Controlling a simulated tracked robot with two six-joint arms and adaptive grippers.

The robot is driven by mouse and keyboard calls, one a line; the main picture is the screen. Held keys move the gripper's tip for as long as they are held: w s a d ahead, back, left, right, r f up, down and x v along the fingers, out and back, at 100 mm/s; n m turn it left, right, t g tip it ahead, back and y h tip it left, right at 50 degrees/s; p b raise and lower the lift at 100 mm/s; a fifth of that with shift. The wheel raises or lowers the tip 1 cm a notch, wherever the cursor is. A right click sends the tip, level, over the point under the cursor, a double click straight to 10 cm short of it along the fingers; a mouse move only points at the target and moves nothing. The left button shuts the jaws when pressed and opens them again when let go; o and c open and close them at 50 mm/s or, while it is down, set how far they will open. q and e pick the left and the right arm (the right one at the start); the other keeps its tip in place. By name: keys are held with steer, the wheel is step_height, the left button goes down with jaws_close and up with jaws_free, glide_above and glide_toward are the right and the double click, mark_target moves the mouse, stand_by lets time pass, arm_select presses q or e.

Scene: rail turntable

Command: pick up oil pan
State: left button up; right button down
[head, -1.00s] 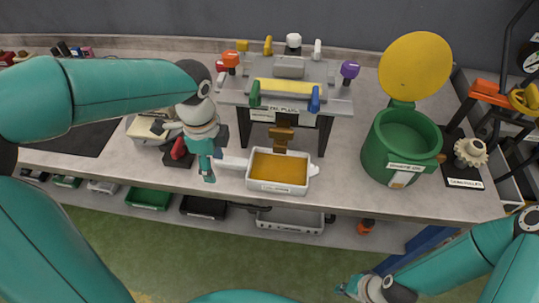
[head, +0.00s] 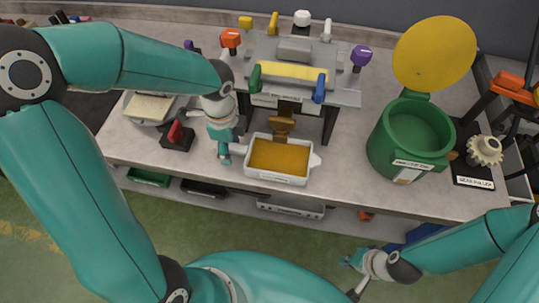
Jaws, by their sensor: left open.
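The oil pan (head: 277,179) is a white rectangular tray holding amber-brown oil. It sits upright near the front edge of the bench, below the stand, with a pale spout on its right and a short handle (head: 239,149) on its left. My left gripper (head: 224,156) is open and points down at the handle's left end. I cannot tell whether its fingers are around the handle or just beside it. My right gripper (head: 351,262) hangs low in front of the bench, far from the pan. It is too small to tell whether it is open.
Behind the pan stands a grey stand (head: 343,97) with several coloured knobs. A green bin (head: 388,150) with a raised yellow lid is to the right, beside a gear puller mat (head: 472,182). A red-handled item (head: 177,138) is close left of my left gripper.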

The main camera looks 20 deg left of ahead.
arm_select(q)
steer(key=shift+f, duration=0.25)
jaws_close()
steer(key=shift+r, duration=0.15)
